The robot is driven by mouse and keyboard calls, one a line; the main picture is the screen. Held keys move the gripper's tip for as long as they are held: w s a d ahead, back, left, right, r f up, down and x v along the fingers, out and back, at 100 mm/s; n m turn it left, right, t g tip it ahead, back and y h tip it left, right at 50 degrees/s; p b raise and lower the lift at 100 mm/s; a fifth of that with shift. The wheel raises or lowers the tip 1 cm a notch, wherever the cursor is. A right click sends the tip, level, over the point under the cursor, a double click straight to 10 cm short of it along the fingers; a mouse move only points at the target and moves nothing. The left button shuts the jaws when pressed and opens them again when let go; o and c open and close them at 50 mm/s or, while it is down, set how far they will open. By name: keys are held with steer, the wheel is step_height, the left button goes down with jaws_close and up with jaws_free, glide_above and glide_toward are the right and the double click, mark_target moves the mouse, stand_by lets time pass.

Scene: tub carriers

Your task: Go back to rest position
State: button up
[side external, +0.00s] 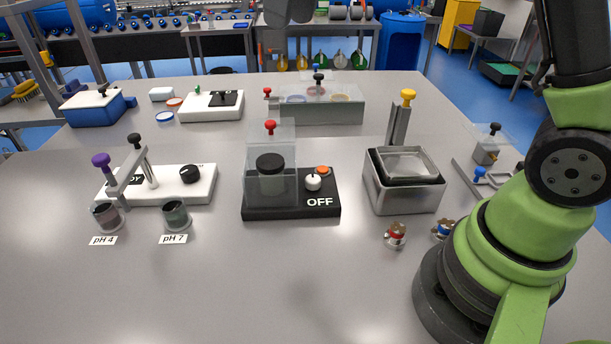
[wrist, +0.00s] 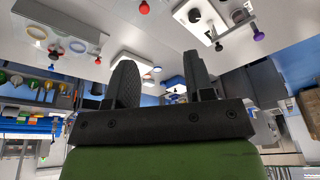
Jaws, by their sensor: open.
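My gripper (wrist: 159,64) shows in the wrist view with its two dark fingers apart and nothing between them. The wrist view looks at the work table upside down, with the table at the top of the picture. In the side external view my green and black arm rises at the right edge, and its end is not clearly seen. The work table (side external: 330,280) has a bare front part. No thing touches the fingers.
The table holds a pH station (side external: 200,185) with two small cups, a black device marked OFF (side external: 290,212), a metal tub (side external: 405,198), a clear-lidded box (side external: 320,112), a white device (side external: 211,106) and a blue box (side external: 97,107). Valve-like knobs (side external: 396,236) stand near my base.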

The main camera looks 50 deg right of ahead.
steer(key=s+a+m+t, duration=0.1)
steer(key=s+m+t, duration=0.1)
steer(key=s, duration=0.9)
steer(key=s+a+f+m+t+y, duration=0.1)
steer(key=s+m+t, duration=0.1)
steer(key=s, duration=0.8)
steer(key=shift+s+a+f+m, duration=0.2)
steer(key=shift+s+a+m, duration=0.2)
steer(key=shift+m, duration=0.4)
